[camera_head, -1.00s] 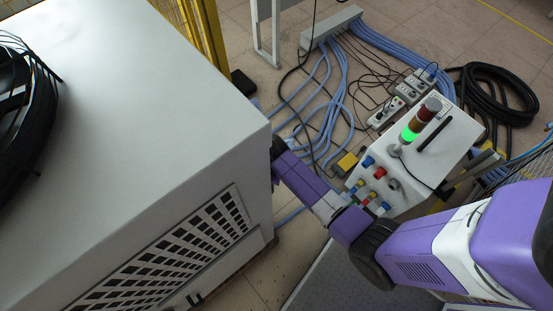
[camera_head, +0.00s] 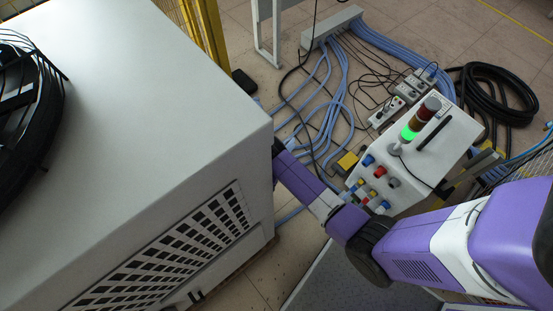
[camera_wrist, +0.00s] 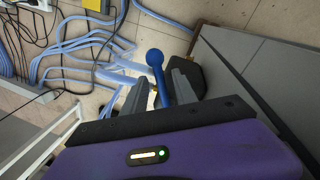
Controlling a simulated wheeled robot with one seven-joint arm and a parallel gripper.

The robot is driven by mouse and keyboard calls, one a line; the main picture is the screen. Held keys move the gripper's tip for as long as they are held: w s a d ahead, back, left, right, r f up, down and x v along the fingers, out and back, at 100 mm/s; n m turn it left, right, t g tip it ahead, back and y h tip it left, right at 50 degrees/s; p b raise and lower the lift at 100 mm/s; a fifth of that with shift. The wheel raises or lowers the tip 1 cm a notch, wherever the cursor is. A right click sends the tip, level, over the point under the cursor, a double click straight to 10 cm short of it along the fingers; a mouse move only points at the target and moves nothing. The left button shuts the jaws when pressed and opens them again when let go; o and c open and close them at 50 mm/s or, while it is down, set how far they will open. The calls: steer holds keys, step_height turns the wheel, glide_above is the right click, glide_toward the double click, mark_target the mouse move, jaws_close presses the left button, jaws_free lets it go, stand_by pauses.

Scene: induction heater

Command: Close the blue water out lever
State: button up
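The blue lever (camera_wrist: 156,62) shows in the wrist view as a round knob on a thin blue stem. Its stem runs down between the two fingers of my gripper (camera_wrist: 157,76). The fingers stand apart with a visible gap on both sides of the lever, so my gripper looks open around it. I cannot tell whether a finger touches it. In the head view, my gripper and the lever are hidden behind the white cabinet (camera_head: 140,90).
A grey panel (camera_wrist: 245,100) stands close on the right of the wrist view. Blue hoses (camera_head: 325,100) and black cables lie on the floor. A control box (camera_head: 430,160) with a lit green signal lamp stands beside my arm.

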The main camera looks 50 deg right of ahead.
steer(key=shift+r, duration=0.1)
step_height(320, 180, up, 20)
stand_by(0.7)
